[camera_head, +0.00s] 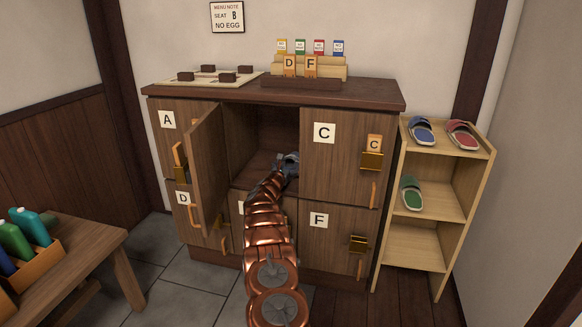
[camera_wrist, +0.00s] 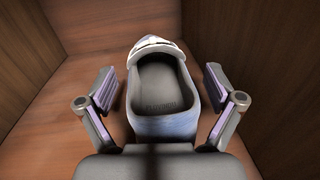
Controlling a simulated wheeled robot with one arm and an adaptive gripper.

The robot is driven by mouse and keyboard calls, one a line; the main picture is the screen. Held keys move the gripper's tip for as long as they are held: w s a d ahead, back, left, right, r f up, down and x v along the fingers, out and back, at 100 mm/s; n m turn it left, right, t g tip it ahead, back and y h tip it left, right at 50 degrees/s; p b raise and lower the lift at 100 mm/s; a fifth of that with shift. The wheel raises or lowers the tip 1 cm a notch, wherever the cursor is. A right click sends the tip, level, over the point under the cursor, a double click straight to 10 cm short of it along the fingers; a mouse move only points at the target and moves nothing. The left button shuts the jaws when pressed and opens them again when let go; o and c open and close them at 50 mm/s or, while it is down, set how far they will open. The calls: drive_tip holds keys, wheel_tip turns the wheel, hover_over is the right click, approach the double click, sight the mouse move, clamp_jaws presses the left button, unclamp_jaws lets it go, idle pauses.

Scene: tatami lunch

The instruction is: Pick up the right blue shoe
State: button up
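A blue shoe (camera_wrist: 165,124) with a pale band across its front and a dark insole lies on the floor of a cabinet compartment in the wrist view. I cannot tell whether it is a left or right one. My gripper (camera_wrist: 160,85) is open, with one finger on each side of the shoe and visible gaps between. In the head view my gripper (camera_head: 288,162) reaches into the open middle upper compartment (camera_head: 252,135); the shoe is not clearly distinguishable there. Another blue shoe (camera_head: 421,130) sits on top of the right-hand rack.
The compartment's wooden walls (camera_wrist: 270,40) stand close on both sides. Its open door (camera_head: 206,165) juts out left of my arm. The rack (camera_head: 425,224) also holds a red shoe (camera_head: 462,135) and a green shoe (camera_head: 411,193). A bench (camera_head: 85,262) with bottles stands at left.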

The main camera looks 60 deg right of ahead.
drive_tip(key=shift+s, duration=0.1)
drive_tip(key=c, duration=1.4)
drive_tip(key=shift+r, duration=0.2)
drive_tip(key=shift+c, duration=0.2)
drive_tip(key=shift+a+r, duration=0.1)
drive_tip(key=shift+r, duration=0.05)
drive_tip(key=a+r, duration=0.3)
drive_tip(key=r, duration=0.7)
drive_tip(key=shift+s+r, duration=0.4)
drive_tip(key=shift+s, duration=0.05)
drive_tip(key=s+v, duration=0.1)
drive_tip(key=v, duration=1.5)
drive_tip(key=shift+s, duration=0.5)
